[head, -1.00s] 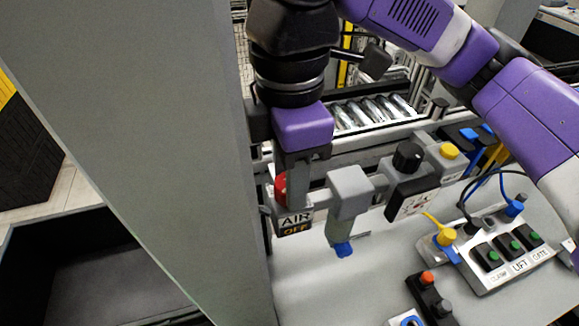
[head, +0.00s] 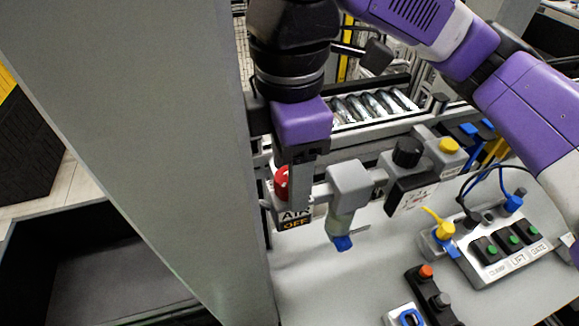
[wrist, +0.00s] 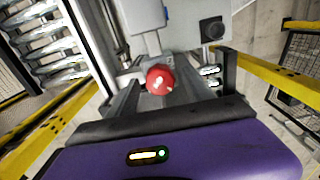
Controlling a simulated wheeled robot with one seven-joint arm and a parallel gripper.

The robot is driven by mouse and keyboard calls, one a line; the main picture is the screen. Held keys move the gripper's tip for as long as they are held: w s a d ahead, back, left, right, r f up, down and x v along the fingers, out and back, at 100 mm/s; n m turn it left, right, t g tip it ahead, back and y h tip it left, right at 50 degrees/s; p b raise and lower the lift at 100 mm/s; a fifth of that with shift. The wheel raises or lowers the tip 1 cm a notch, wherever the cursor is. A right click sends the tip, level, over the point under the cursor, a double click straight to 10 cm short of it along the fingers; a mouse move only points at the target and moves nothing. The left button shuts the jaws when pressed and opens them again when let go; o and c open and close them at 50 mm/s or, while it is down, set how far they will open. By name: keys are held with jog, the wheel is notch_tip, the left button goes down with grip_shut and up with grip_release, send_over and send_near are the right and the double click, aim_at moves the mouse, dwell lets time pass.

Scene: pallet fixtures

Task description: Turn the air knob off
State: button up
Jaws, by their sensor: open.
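The air knob (head: 281,181) is round and red, on the grey fixture above the AIR OFF sign (head: 294,220). In the wrist view the air knob (wrist: 160,79) shows near the middle, with a pale mark on its face. My gripper (head: 299,197) points down at the knob, its jaws open. In the head view a finger stands just right of the knob and covers part of it and of the sign. In the wrist view the fingers lie on either side of the knob; whether either touches it I cannot tell.
A grey block with a blue-tipped filter (head: 341,222) stands close right of my gripper. Farther right are a black knob (head: 407,152) and a button panel (head: 507,250). A tall grey post (head: 150,130) stands close on the left. Rollers (head: 372,105) lie behind.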

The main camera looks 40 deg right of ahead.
notch_tip(320, 180, up, 7)
jog(key=shift+r+b, duration=0.1)
jog(key=shift+b, duration=0.25)
jog(key=shift+r, duration=0.3)
dwell(0.4)
